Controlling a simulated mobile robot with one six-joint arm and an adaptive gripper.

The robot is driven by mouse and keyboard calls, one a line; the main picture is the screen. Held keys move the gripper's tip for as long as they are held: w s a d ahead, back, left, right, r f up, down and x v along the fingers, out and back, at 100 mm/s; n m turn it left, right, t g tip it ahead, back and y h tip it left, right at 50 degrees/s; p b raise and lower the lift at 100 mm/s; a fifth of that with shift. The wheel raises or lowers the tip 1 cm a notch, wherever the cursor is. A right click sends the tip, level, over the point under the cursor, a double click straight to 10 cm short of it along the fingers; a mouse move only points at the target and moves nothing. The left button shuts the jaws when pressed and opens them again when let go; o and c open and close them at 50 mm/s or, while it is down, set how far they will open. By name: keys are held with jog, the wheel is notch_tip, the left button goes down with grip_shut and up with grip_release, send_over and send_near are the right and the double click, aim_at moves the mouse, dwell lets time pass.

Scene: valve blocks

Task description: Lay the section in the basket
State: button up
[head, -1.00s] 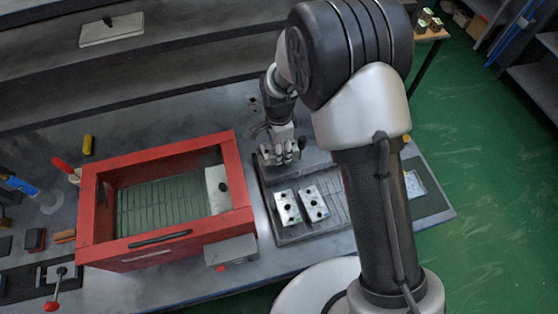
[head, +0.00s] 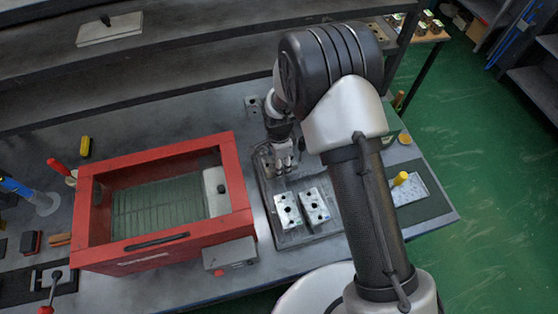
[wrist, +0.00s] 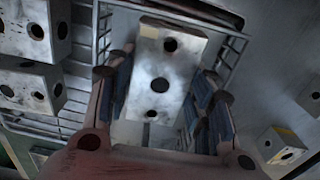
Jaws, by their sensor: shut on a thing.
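My gripper (head: 283,164) points down at the back of the dark tray (head: 262,205). In the wrist view, my gripper (wrist: 158,105) has its fingers on both sides of a grey metal section (wrist: 160,62) with three dark holes, and is shut on it. Its underside is hidden, so I cannot tell whether it touches the tray. An open red box (head: 88,215) with a slatted, basket-like floor (head: 160,207) stands left of the tray. A pale block (head: 215,188) is at its right end.
Two more drilled blocks (head: 287,210) (head: 315,206) lie in the tray, in front of my gripper. Thin wire rails (wrist: 232,48) run close to the held section. A yellow-topped item (head: 400,178) stands to the right. Most of the box floor is clear.

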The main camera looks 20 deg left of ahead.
jog(key=o, duration=1.1)
notch_tip(320, 180, up, 12)
jog(key=p, duration=0.2)
jog(key=shift+r+p, duration=0.15)
jog(key=shift+p, duration=0.2)
